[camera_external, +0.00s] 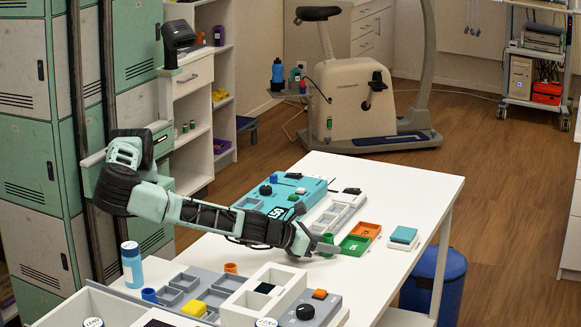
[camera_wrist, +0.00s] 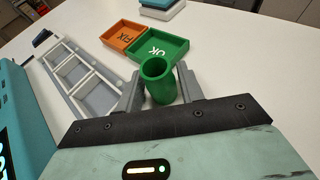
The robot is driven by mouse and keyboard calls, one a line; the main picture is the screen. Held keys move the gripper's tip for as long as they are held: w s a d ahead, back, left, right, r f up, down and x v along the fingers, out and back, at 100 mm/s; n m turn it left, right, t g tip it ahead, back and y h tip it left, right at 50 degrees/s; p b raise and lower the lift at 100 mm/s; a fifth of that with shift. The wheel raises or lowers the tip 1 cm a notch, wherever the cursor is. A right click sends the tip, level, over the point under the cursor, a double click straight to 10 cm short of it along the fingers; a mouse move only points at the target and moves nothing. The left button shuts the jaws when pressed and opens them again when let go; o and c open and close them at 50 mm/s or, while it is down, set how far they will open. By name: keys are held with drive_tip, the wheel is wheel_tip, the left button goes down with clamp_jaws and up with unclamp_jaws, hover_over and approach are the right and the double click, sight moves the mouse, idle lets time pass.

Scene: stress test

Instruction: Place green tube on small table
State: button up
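The green tube (camera_wrist: 158,83) is upright and open at the top. My gripper (camera_wrist: 160,84) has one finger on each side of it, with no clear gap in the wrist view, and looks shut on it. In the external view the tube (camera_external: 327,241) is partly hidden by my gripper (camera_external: 322,249), low over the white table (camera_external: 407,187). I cannot tell whether the tube's bottom touches the tabletop. No separate small table can be made out.
Beyond the tube are a green tray (camera_external: 354,245), an orange tray (camera_external: 366,230) and a teal block (camera_external: 404,235). A white divided tray (camera_wrist: 80,75) lies left of my gripper. A blue bottle (camera_external: 132,266) stands near my arm. The tabletop's far right is clear.

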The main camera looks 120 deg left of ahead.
drive_tip(key=v, duration=1.1)
drive_tip(key=shift+s+d+r, duration=0.1)
drive_tip(key=shift+s+d, duration=0.1)
